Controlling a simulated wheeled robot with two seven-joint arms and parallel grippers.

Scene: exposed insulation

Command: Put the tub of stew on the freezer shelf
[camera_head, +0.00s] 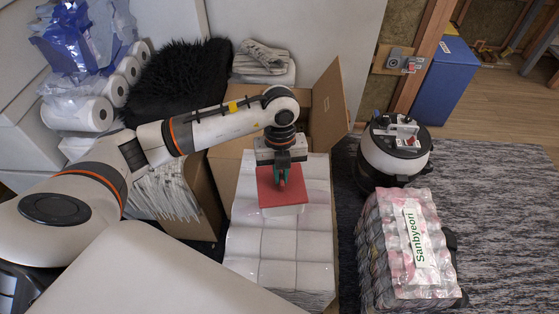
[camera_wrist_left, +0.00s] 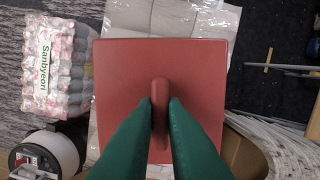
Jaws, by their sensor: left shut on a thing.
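The tub, with a flat square red lid (camera_head: 270,188) and a pale body showing below it, hangs from my left gripper (camera_head: 283,178). In the left wrist view the lid (camera_wrist_left: 120,75) fills the middle, and my green fingers (camera_wrist_left: 160,112) are shut on its raised red handle (camera_wrist_left: 160,90). The tub looks level and appears above a stack of white wrapped packs (camera_head: 280,245); I cannot tell the gap below it. My right gripper is not in view. I cannot make out a freezer shelf in either view.
An open cardboard box (camera_head: 328,95) stands behind the packs. To the right are a round white-and-black appliance (camera_head: 395,160) and a clear-wrapped "Sanbyeori" pack (camera_head: 408,250). Paper rolls (camera_head: 85,112) and a black furry thing (camera_head: 180,75) lie at left. A blue box (camera_head: 445,80) stands farther back.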

